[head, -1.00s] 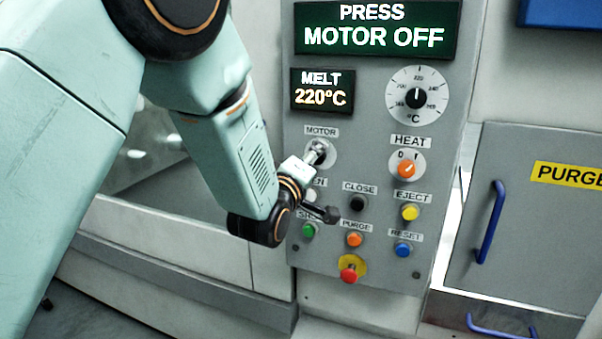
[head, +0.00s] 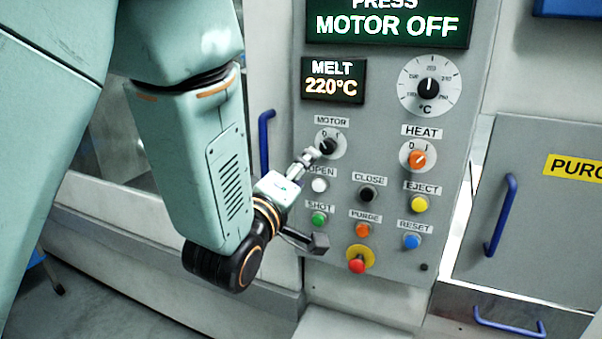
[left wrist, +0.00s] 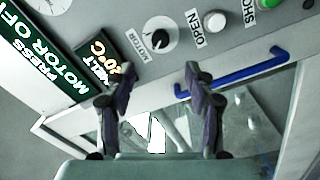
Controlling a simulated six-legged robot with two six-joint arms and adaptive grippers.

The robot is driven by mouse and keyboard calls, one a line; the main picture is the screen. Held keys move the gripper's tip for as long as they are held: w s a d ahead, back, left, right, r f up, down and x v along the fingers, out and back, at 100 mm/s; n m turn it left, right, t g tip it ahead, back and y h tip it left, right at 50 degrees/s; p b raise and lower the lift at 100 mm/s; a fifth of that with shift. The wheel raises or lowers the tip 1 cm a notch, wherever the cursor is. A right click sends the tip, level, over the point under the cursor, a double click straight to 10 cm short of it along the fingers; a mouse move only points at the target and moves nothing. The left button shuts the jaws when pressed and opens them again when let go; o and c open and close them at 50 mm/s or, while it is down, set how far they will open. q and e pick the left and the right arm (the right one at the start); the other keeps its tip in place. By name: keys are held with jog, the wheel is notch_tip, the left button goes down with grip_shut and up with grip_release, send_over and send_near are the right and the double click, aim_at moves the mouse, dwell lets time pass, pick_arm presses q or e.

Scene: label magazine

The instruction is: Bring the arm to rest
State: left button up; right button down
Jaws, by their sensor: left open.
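My left gripper (head: 312,200) is in front of the lower left part of the grey control panel (head: 455,130) in the head view. In the left wrist view its two fingers (left wrist: 160,85) are apart with nothing between them. The black motor knob (left wrist: 159,39) shows beyond the fingertips in that view, clear of them. In the head view the motor knob (head: 327,146) sits just above one fingertip. The display (head: 390,26) reads "PRESS MOTOR OFF". My right gripper is not in view.
The panel carries a heat knob (head: 417,160), a white open button (head: 319,185), a black close button (head: 368,194) and a red mushroom button (head: 357,262). A blue handle (head: 266,142) is behind my arm. A purge door with a blue handle (head: 500,215) is at right.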

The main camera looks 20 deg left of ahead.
pick_arm(q)
jog(key=s+a+f+m+g+b, duration=0.1)
jog(key=s+f+m+g+b, duration=0.3)
jog(key=f, duration=1.2)
jog(key=s+a+f+m+g+b, duration=0.15)
jog(key=s+f+m+g, duration=0.5)
jog(key=f, duration=0.95)
jog(key=s+f+m+g+b, duration=0.1)
jog(key=s+f+g+b, duration=0.7)
jog(key=s+f, duration=1.7)
jog(key=shift+s+a+y+b, duration=0.2)
jog(key=shift+a+y+b, duration=0.1)
jog(key=shift+b, duration=0.55)
jog(key=shift+w+f, duration=0.1)
